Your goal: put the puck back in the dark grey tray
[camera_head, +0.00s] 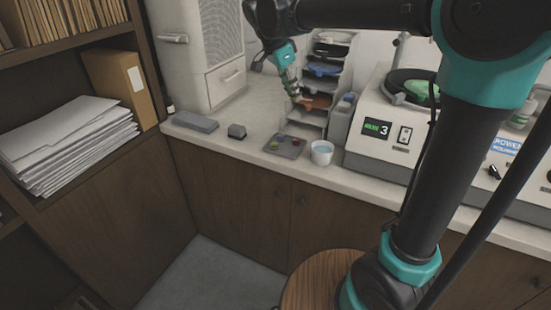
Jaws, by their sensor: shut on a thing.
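The dark grey tray (285,154) lies flat on the white counter, with small red and yellow-green round pieces in it. My gripper (295,97) is above the counter, up and slightly right of the tray in the picture, in front of the left side of a shelf rack. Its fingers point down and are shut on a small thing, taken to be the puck. The held piece is too small and too covered by the fingers to make out its shape or colour. The gripper is apart from the tray.
A white cup (321,153) stands close right of the tray. The shelf rack (338,85) is behind my gripper. A white machine (385,130) with a display stands to the right.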

